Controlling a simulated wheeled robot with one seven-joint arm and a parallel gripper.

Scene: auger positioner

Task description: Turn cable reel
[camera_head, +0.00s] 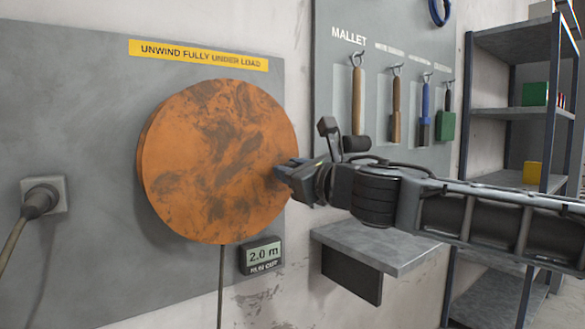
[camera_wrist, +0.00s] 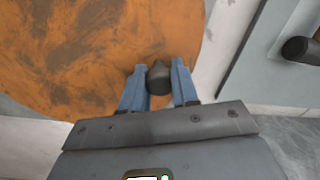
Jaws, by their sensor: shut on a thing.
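The cable reel (camera_head: 215,155) is a large round orange disc with dark smudges, mounted on a grey wall panel. My gripper (camera_head: 281,172) is at the reel's right edge, reaching in from the right. In the wrist view the reel (camera_wrist: 75,50) fills the upper left. There, the two blue fingers of my gripper (camera_wrist: 159,80) are closed on a dark knob (camera_wrist: 159,77) at the reel's rim. In the head view the knob is hidden by the gripper. A small display (camera_head: 262,255) below the reel reads 2.0 m, and a cable (camera_head: 221,285) hangs down beside it.
A yellow sign (camera_head: 198,55) reads "UNWIND FULLY UNDER LOAD". A plug and socket (camera_head: 43,196) are at left. A grey wall shelf (camera_head: 375,245) sits beneath my arm. A tool board (camera_head: 385,110) with a mallet (camera_head: 357,95) and a shelf rack (camera_head: 515,110) are at right.

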